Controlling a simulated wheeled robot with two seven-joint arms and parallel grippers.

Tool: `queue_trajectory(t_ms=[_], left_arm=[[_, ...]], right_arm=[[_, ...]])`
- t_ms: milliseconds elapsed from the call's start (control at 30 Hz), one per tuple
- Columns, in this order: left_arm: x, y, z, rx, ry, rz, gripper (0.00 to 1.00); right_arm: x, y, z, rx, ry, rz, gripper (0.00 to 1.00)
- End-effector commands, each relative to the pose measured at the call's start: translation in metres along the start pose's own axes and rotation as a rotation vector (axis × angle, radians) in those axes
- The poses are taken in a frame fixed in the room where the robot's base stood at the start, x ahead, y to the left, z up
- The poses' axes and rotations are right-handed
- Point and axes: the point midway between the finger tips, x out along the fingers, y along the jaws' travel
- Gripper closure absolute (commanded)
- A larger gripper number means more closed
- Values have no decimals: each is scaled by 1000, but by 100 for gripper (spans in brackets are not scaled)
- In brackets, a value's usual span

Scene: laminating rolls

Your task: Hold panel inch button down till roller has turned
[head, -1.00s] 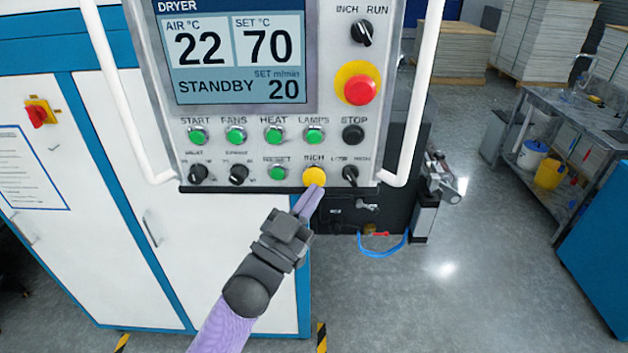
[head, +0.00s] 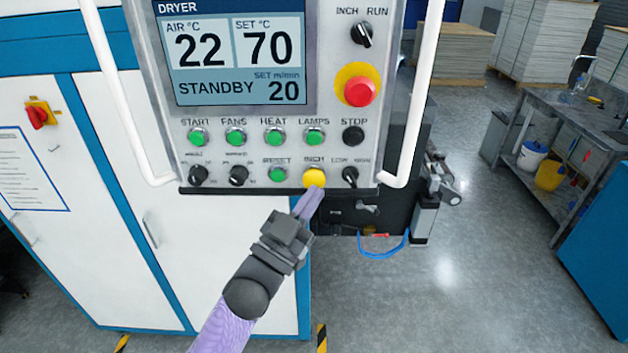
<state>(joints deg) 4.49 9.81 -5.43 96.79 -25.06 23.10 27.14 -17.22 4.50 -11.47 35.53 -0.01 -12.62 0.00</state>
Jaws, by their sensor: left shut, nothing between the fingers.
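The yellow inch button (head: 314,178) is at the bottom row of the grey control panel (head: 255,160), under its INCH label. My left gripper (head: 316,190) is shut and empty, with its fingertips at the lower edge of the button. Whether the tips touch it or press it in, I cannot tell. The panel screen (head: 236,55) reads air 22, set 70, STANDBY and 20 m/min. The INCH/RUN selector (head: 361,33) is at the top right of the panel. I cannot make out the roller. My right gripper is not in view.
A red stop mushroom (head: 360,91) and the black STOP button (head: 353,136) are close to the inch button. White guard bars (head: 424,90) flank the panel. Black machinery with a blue hose (head: 384,251) is below right. Open floor lies to the right.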

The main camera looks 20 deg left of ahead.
Motion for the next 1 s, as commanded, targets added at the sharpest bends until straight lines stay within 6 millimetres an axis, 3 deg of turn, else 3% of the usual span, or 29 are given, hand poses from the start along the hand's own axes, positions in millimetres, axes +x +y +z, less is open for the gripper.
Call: queue_trajectory(t_ms=[1000], left_arm=[[6,-4,4,0,0,0,100]], right_arm=[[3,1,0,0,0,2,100]])
